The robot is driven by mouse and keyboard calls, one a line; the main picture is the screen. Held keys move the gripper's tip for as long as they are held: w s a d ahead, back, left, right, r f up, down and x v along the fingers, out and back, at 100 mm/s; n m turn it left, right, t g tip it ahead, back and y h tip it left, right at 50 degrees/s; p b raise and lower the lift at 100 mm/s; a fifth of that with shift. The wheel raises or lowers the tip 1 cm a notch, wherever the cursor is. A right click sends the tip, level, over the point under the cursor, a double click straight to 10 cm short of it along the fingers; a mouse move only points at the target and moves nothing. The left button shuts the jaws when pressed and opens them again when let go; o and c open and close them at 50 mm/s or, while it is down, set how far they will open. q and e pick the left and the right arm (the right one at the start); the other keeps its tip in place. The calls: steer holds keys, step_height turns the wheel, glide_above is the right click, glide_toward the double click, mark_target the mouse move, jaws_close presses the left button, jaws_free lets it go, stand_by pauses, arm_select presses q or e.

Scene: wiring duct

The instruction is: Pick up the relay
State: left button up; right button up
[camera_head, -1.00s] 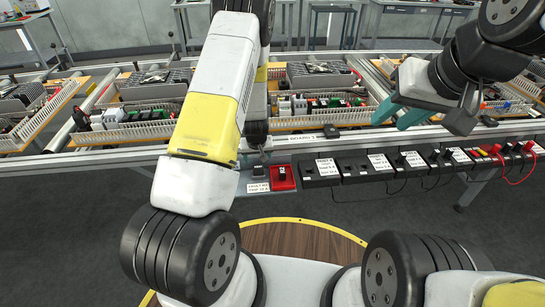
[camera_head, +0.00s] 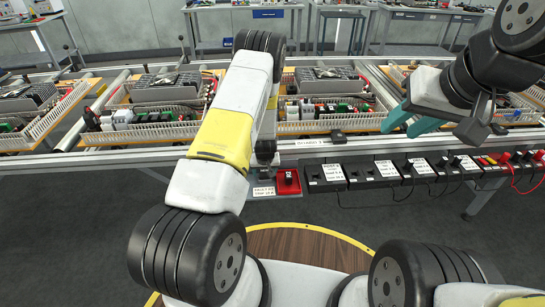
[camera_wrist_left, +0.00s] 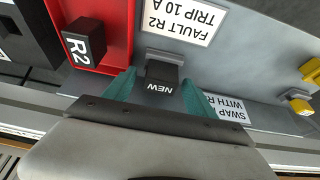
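In the left wrist view a small dark block marked NEW (camera_wrist_left: 159,86), apparently the relay, stands on a grey panel. My left gripper (camera_wrist_left: 160,80) has its teal fingers spread either side of this block; I cannot tell whether they touch it. A black block marked R2 (camera_wrist_left: 84,43) sits in a red holder (camera_wrist_left: 118,25) beside it. In the head view the red holder (camera_head: 288,185) shows just right of my left wrist, and my left fingers are hidden behind the arm.
A white label reading FAULT R2 TRIP 10 A (camera_wrist_left: 178,18) is near the NEW block. Yellow parts (camera_wrist_left: 302,104) lie at the wrist view's right. A row of black boxes (camera_head: 360,174) runs rightward along the bench front. Boards with white wiring ducts (camera_head: 150,132) lie behind on the rails.

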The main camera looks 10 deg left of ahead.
arm_select(q)
jaws_close()
